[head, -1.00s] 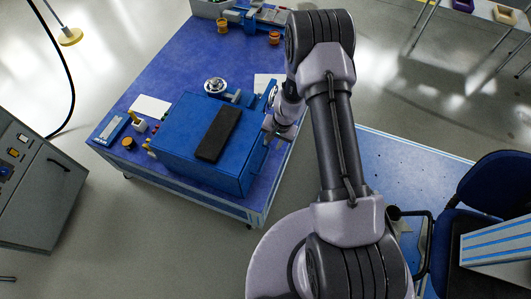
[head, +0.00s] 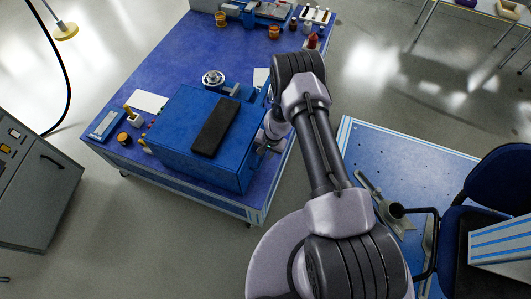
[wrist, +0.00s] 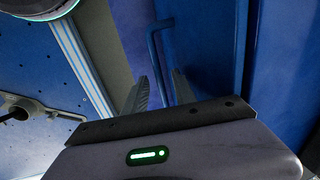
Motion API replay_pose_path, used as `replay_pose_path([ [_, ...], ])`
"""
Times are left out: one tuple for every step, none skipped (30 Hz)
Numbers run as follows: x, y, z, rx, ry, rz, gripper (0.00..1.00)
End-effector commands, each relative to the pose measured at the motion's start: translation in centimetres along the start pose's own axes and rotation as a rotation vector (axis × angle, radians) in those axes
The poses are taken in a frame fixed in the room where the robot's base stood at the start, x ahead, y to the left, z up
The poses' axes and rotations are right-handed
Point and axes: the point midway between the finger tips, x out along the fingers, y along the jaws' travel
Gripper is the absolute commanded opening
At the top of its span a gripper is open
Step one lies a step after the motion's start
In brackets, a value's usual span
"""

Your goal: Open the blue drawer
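The blue drawer unit (head: 180,135) is a blue box on the blue table, with a dark pad on its top. In the wrist view its blue front (wrist: 205,45) fills the right side, and a blue bar handle (wrist: 155,55) stands out from it. My gripper (head: 267,146) is at the right side of the box in the head view. In the wrist view my gripper (wrist: 160,88) is open, and the lower part of the handle shows between its two fingers. Whether either finger touches the handle I cannot tell. The drawer front is mostly hidden in the head view.
The blue table (head: 180,50) holds small jars, a white sheet and a round metal part. A grey control cabinet (head: 35,190) stands at left. A blue perforated bench (head: 400,165) and a dark blue chair (head: 500,190) are at right. Grey floor lies between.

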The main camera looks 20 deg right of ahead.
Motion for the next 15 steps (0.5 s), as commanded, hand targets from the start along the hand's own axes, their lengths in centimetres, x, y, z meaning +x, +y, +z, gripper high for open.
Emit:
replay_pose_path([
  [-0.01, 0.0, 0.0, 0.0, 0.0, 0.0, 0.29],
  [-0.01, 0.01, 0.0, 0.0, 0.0, 0.0, 0.23],
  [-0.02, 0.01, 0.0, 0.0, 0.0, 0.0, 0.15],
  [-0.02, 0.01, 0.01, 0.0, 0.0, 0.0, 0.09],
  [-0.02, 0.01, 0.01, 0.0, 0.0, 0.0, 0.03],
  [-0.02, 0.01, 0.01, 0.0, 0.0, 0.0, 0.0],
  [-0.02, 0.01, 0.01, 0.0, 0.0, 0.0, 0.0],
  [-0.02, 0.01, 0.01, 0.0, 0.0, 0.0, 0.0],
  [-0.02, 0.01, 0.01, 0.0, 0.0, 0.0, 0.0],
  [-0.02, 0.01, 0.01, 0.0, 0.0, 0.0, 0.0],
  [-0.02, 0.01, 0.01, 0.0, 0.0, 0.0, 0.0],
  [-0.02, 0.01, 0.01, 0.0, 0.0, 0.0, 0.0],
  [-0.02, 0.01, 0.01, 0.0, 0.0, 0.0, 0.0],
  [-0.02, 0.01, 0.01, 0.0, 0.0, 0.0, 0.0],
  [-0.02, 0.01, 0.01, 0.0, 0.0, 0.0, 0.0],
])
